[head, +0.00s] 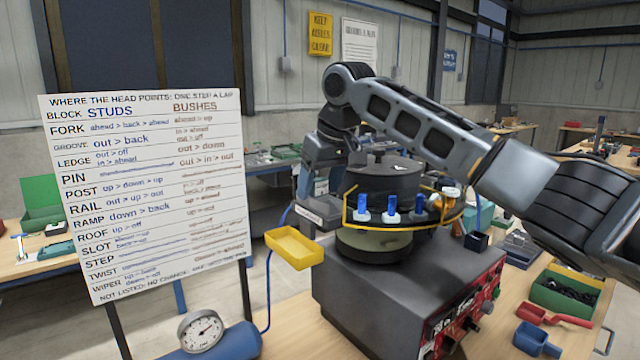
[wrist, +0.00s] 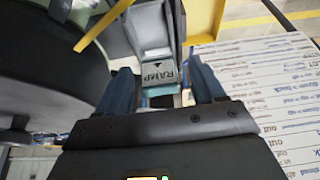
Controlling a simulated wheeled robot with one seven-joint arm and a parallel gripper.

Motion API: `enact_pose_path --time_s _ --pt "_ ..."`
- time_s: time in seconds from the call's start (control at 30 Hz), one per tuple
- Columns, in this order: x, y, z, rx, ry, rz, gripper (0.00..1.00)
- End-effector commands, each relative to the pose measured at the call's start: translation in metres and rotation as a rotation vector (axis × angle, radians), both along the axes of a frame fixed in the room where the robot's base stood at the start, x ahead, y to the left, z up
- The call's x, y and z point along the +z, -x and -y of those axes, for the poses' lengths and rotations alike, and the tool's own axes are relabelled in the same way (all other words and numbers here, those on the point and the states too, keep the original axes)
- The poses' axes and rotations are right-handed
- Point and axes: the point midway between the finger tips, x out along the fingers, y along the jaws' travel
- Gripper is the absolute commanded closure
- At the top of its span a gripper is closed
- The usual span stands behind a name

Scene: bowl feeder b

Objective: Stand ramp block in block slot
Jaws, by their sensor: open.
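A grey block marked RAMP with a small arrow (wrist: 158,73) shows in the wrist view, directly ahead of my gripper. My gripper (wrist: 160,84) is open, with one dark blue finger on each side of the lettered end; I cannot tell whether the fingers touch it. Grey metal surfaces rise behind the block, and I cannot make out the slot separately. In the head view my gripper (head: 311,186) points down at the left side of the bowl feeder (head: 372,245), above a grey labelled piece (head: 318,211).
A yellow tray (head: 294,248) sits just left of the feeder. Blue studs (head: 391,204) stand along the feeder's front ledge. A lettered board (head: 150,200) stands at left. A gauge (head: 201,332), a green bin (head: 565,293) and red and blue scoops (head: 536,341) lie around the feeder.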

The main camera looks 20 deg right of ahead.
Motion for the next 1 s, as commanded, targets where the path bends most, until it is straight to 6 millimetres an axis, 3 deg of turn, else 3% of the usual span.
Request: enact_pose_path --time_s 0.27,0.7,1.0 --pt "0.022 0.008 0.003 0.0 -0.001 0.004 0.32" --pt "0.098 0.038 0.012 0.001 0.001 0.001 0.32" --pt "0.113 0.044 0.014 0.0 0.0 0.0 0.32"
